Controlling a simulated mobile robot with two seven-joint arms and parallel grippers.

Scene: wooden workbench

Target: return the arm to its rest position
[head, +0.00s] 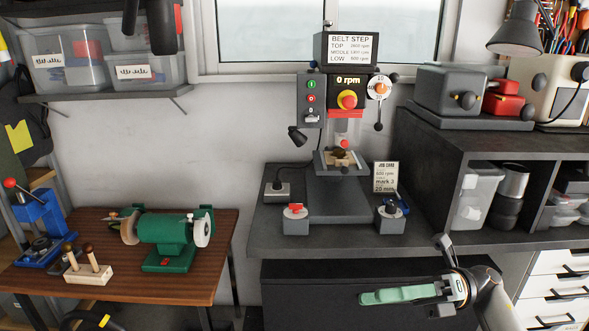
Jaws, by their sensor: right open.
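My right gripper (442,279) is at the lower right, in front of the dark cabinet below the bench. Its arm comes in from the lower right corner. Its fingers are spread apart, one up and one down. A long light green piece (398,295) points left from between the fingers. I cannot tell whether it touches them or belongs to the gripper. The gripper is apart from the drill press (343,190) and below the front edge of the grey bench (330,238). My left gripper is not in view.
The drill press display reads 0 rpm. A job card (385,176) and small switch boxes (296,222) stand by its base. A grey shelf unit (440,150) is at the right, above white drawers (558,290). A green bench grinder (168,235) stands on the brown table (195,285).

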